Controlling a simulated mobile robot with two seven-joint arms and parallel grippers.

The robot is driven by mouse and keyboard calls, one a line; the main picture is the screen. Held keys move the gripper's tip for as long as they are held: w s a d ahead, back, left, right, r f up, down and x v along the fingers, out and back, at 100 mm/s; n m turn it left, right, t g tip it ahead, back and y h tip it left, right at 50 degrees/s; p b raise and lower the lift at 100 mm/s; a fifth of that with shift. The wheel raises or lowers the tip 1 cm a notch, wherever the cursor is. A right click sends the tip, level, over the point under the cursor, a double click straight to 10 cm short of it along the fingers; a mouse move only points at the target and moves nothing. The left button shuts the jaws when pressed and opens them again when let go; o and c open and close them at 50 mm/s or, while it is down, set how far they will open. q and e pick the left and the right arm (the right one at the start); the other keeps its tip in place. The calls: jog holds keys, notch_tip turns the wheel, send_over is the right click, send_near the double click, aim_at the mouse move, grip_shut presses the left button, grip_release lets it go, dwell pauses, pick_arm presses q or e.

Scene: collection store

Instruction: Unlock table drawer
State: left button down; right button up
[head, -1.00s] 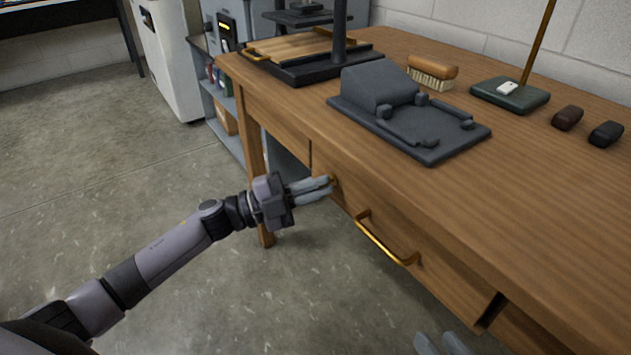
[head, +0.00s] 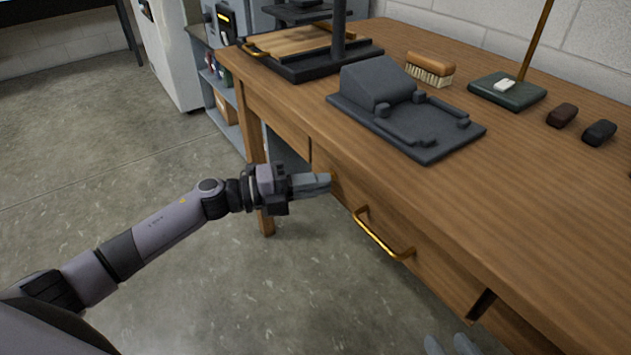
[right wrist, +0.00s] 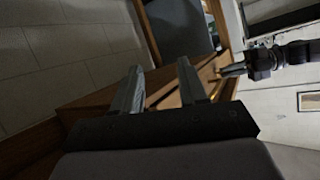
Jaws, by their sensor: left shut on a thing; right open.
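The wooden table (head: 520,190) has a drawer (head: 430,282) in its front with a brass bar handle (head: 384,236). My left gripper (head: 326,182) is at the drawer front, up and left of the handle. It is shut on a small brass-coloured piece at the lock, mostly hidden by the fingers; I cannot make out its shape. The right wrist view also shows my left gripper (right wrist: 224,72) against the wood. My right gripper (head: 450,347) shows only its fingertips at the bottom edge of the head view. In the right wrist view its fingers are apart and empty.
On the table top are a dark grey moulded block (head: 405,110), a brush (head: 430,68), a green lamp base (head: 507,91), two small dark objects (head: 562,115) and a black stand (head: 300,68). Shelves (head: 225,100) stand behind the table's left end. The floor at left is clear.

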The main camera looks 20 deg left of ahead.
jog(key=shift+f, duration=0.1)
pick_arm(q)
jog(key=c, duration=1.3)
grip_release()
jog(key=p+v, duration=0.1)
jog(key=v, duration=0.6)
jog(key=shift+a+r, duration=0.1)
pick_arm(e)
jog(key=shift+s+d+h, duration=0.15)
jog(key=shift+d+h, duration=0.15)
jog(key=shift+d, duration=0.15)
jog(key=shift+a, duration=0.1)
